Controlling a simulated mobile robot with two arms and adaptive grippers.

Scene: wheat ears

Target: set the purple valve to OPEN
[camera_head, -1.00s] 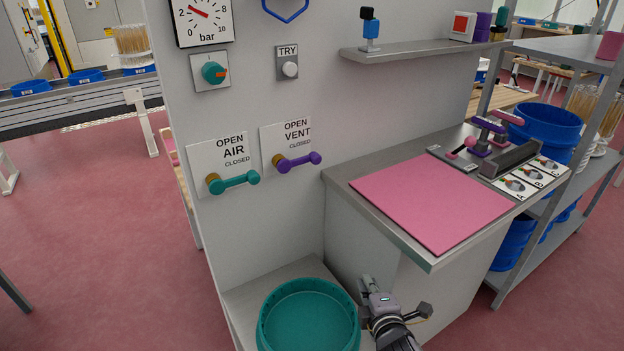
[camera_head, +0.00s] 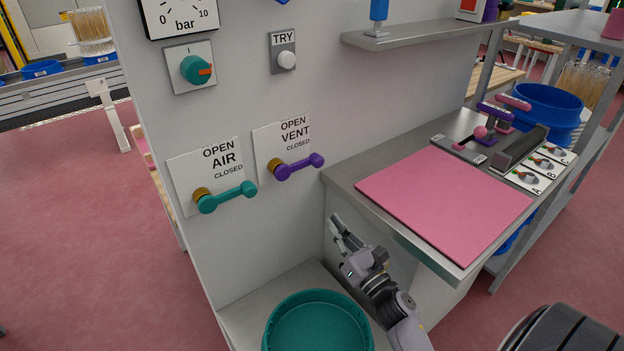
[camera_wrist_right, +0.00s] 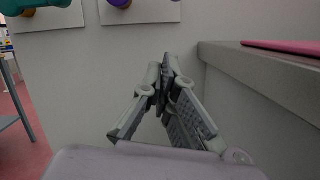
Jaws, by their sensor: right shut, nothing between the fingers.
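The purple valve (camera_head: 298,167) is a lever on the white VENT plate (camera_head: 282,142) on the grey panel. Its handle points right and slightly up, by the CLOSED label; OPEN is printed at the top of the plate. In the right wrist view only the end of the purple valve (camera_wrist_right: 119,4) shows at the top edge. My right gripper (camera_head: 338,222) is shut and empty, below and to the right of the valve and apart from it. Its closed fingers (camera_wrist_right: 165,75) show in the wrist view. My left gripper is not in view.
The teal AIR lever (camera_head: 227,197) sits close left of the purple one. A grey bench with a pink mat (camera_head: 445,200) juts out on the right, beside my right arm. A teal tub (camera_head: 318,325) stands below. The space in front of the valve is clear.

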